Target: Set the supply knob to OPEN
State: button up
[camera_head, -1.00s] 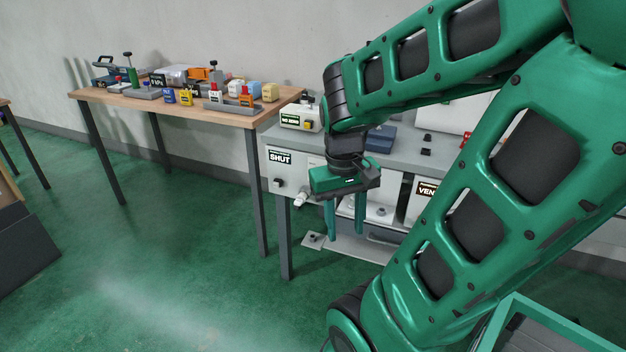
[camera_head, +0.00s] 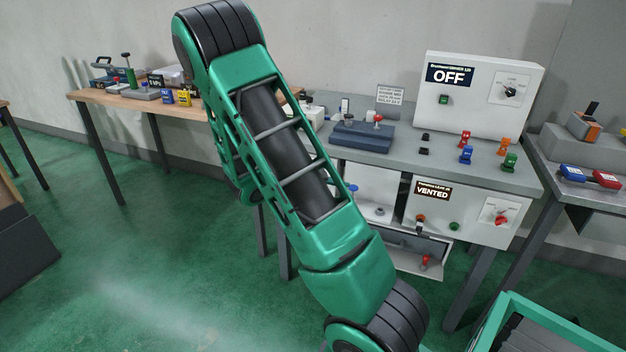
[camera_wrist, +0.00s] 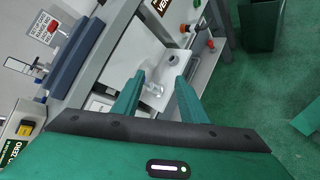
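The panel with the SHUT sign and a dark knob, seen earlier at the bench's left front, is hidden behind my arm in the head view. I cannot make out that knob in the wrist view either. My gripper (camera_wrist: 160,76) is open, its two green fingers apart with nothing gripped. It is hidden in the head view. Beyond the fingers in the wrist view is a white panel (camera_wrist: 138,55) with a pale, clear-looking fitting (camera_wrist: 154,90) on it. I cannot tell whether a finger touches anything.
A bench (camera_head: 480,176) carries a blue-grey block (camera_head: 362,136) and a white box reading OFF (camera_head: 480,105). Below is a box reading VENTED (camera_head: 460,212) with a red knob (camera_head: 501,219). The wrist view shows a box with a yellow button (camera_wrist: 25,128) at lower left.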

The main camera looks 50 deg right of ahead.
jog(key=w+a+f+n+t+h, duration=0.1)
jog(key=w+f+n+t+h, duration=0.15)
jog(key=w+n+t, duration=0.4)
jog(key=w+a+f+n+t+h, duration=0.1)
jog(key=w+f+n+t+h, duration=0.2)
jog(key=w+n, duration=0.65)
jog(key=shift+n+y, duration=0.4)
jog(key=shift+y, duration=0.05)
jog(key=x, duration=0.7)
jog(key=s+x, duration=0.1)
jog(key=x, duration=0.2)
jog(key=shift+w+d+f, duration=0.1)
jog(key=shift+d+f, duration=0.2)
jog(key=shift+d, duration=0.1)
jog(key=shift+c, duration=0.6)
grip_shut()
